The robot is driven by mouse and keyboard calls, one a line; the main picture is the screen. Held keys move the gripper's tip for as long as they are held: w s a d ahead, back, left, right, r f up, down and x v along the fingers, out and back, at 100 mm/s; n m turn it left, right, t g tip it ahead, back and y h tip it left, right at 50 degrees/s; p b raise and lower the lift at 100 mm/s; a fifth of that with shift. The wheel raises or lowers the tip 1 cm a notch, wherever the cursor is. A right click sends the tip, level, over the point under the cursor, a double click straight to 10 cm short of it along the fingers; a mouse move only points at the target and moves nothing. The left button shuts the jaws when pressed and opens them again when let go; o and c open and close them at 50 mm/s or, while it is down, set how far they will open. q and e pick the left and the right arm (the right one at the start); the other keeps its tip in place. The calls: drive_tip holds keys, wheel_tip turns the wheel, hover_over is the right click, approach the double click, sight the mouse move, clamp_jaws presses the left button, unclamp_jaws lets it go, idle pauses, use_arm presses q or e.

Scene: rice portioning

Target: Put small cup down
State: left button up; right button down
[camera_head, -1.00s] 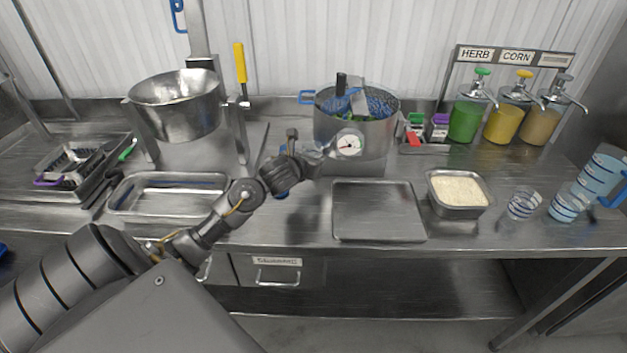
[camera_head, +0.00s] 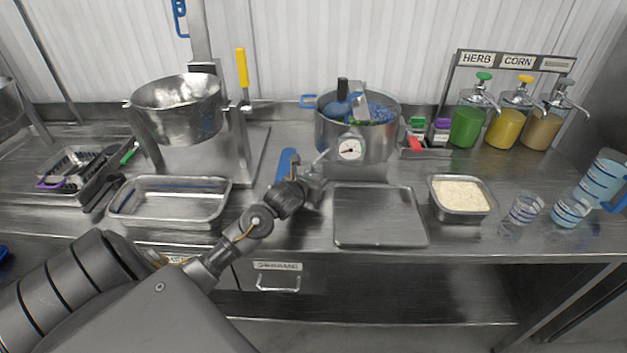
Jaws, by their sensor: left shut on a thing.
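My left gripper (camera_head: 318,170) is over the counter just left of and in front of the steel pot with the gauge. It is shut on a small greyish thing at its tip, which I take to be the small cup; its outline is too small and blended to make out. I cannot tell whether it touches the counter. Two clear cups with blue markings, one (camera_head: 525,208) and another (camera_head: 571,211), stand at the right, well away from the gripper. My right gripper is not in view.
The steel pot (camera_head: 330,138) stands behind the gripper. A flat tray (camera_head: 378,232) lies in front to the right, with a rice pan (camera_head: 462,213) beyond it. A blue object (camera_head: 287,163) lies behind my arm. An empty pan (camera_head: 170,212) is at left.

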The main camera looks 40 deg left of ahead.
use_arm(q)
drive_tip(key=o, duration=1)
drive_tip(key=shift+f, duration=0.15)
drive_tip(key=shift+o, duration=0.2)
drive_tip(key=shift+r+p, duration=0.3)
drive_tip(key=shift+r, duration=0.05)
drive_tip(key=b+v, duration=0.2)
drive_tip(key=v, duration=1)
drive_tip(key=shift+f, duration=0.1)
